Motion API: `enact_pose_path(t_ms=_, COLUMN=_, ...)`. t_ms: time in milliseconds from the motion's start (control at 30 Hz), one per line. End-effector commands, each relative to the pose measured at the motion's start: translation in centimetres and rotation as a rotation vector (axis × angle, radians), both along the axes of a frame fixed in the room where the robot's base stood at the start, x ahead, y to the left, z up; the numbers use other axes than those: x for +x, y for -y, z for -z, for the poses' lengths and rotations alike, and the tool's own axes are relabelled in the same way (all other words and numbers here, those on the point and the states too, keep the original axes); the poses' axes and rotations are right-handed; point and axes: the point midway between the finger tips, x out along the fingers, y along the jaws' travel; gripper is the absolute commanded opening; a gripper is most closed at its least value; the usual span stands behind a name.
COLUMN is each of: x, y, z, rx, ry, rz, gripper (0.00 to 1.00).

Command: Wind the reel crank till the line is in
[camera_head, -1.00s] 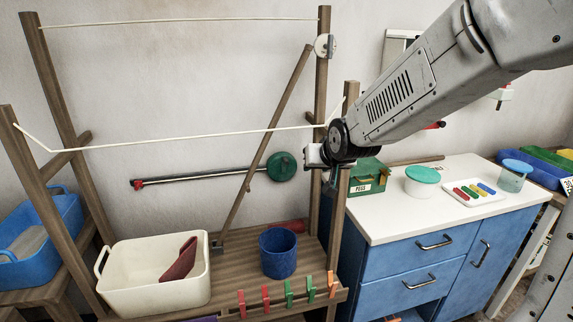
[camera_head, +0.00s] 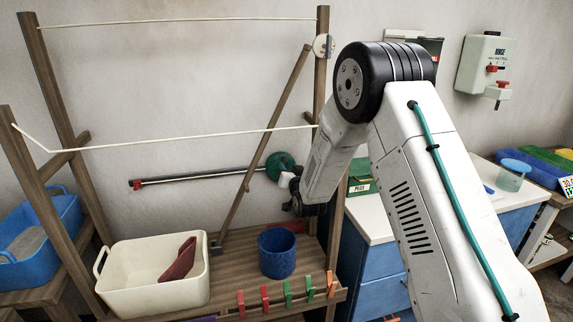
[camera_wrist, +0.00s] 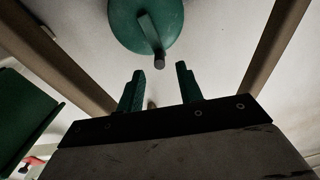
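A round green reel (camera_head: 280,161) is mounted on the wall, partly hidden behind my arm in the head view. In the wrist view the reel (camera_wrist: 150,20) fills the top middle. Its grey crank arm ends in a small knob (camera_wrist: 159,62). My gripper (camera_wrist: 159,72) has two green fingers spread apart, with nothing between them. The knob shows just beyond the fingertips, lined up with the gap. A dark bar (camera_head: 200,177) runs left from the reel to a red end piece (camera_head: 137,185). In the head view my arm hides most of the gripper.
A wooden drying frame (camera_head: 323,100) with a slanting brace (camera_head: 262,145) stands around the reel. A cream basin (camera_head: 150,285), a blue bucket (camera_head: 278,255) and several pegs are on its shelf. A green peg box (camera_head: 361,178) is on the counter at right.

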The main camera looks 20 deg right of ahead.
Motion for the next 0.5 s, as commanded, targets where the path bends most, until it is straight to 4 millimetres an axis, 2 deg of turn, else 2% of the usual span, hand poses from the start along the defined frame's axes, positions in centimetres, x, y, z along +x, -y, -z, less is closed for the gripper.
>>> enact_pose_path(t_ms=200, x=3.3, y=0.0, z=0.1, rx=0.0, ry=-0.001, rz=0.001, gripper=0.36)
enact_pose_path(t_ms=333, x=4.2, y=0.0, z=0.0, rx=0.0, ry=-0.001, rz=0.0, gripper=0.36)
enact_pose_path(t_ms=500, x=4.5, y=0.0, z=0.0, rx=0.0, ry=-0.003, rz=0.0, gripper=0.36)
